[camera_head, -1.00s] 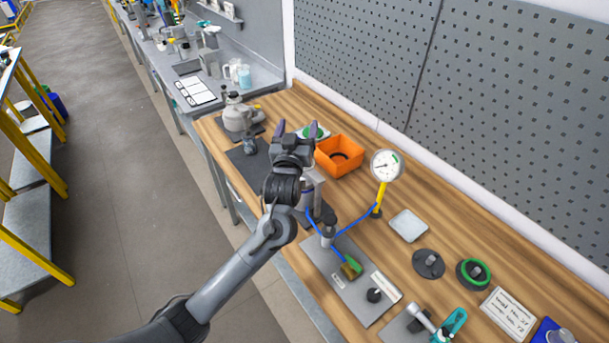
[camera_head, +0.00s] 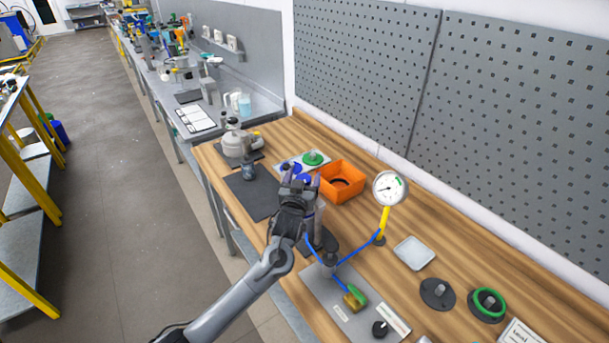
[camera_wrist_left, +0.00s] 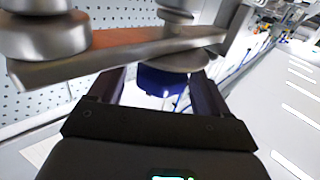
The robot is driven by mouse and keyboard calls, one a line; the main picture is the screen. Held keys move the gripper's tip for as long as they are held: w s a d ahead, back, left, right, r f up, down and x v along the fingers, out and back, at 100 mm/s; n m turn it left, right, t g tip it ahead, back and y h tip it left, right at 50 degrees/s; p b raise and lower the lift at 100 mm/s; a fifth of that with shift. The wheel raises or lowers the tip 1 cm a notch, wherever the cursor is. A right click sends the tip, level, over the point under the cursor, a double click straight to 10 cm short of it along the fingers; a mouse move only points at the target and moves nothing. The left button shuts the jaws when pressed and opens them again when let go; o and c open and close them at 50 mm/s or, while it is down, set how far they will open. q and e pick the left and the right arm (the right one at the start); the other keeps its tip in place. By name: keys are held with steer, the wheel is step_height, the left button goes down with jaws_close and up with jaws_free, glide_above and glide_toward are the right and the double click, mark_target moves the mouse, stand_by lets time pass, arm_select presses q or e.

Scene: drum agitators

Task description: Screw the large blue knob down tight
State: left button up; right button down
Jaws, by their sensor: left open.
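A dark blue knob (camera_wrist_left: 168,82) shows between the two dark fingers of my left gripper (camera_wrist_left: 165,92) in the left wrist view, beneath a round metal part. The fingers are apart, with visible space beside the knob, so the gripper is open. In the head view, my left gripper (camera_head: 302,174) is over the bench beside a pale plate with a green knob (camera_head: 313,158). Blue shows at the fingers and on the plate's left part (camera_head: 290,167); the gripper partly hides it. I cannot tell whether the fingers touch the knob. My right gripper is out of view.
An orange bin (camera_head: 340,182) stands close to the right of the gripper. A dial gauge (camera_head: 390,188) on a yellow post and blue hoses are nearer right. A grey pot (camera_head: 237,145) stands behind left. A dark mat (camera_head: 252,192) has clear room.

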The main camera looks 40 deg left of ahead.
arm_select(q)
steer(key=shift+x, duration=1)
steer(key=c, duration=1)
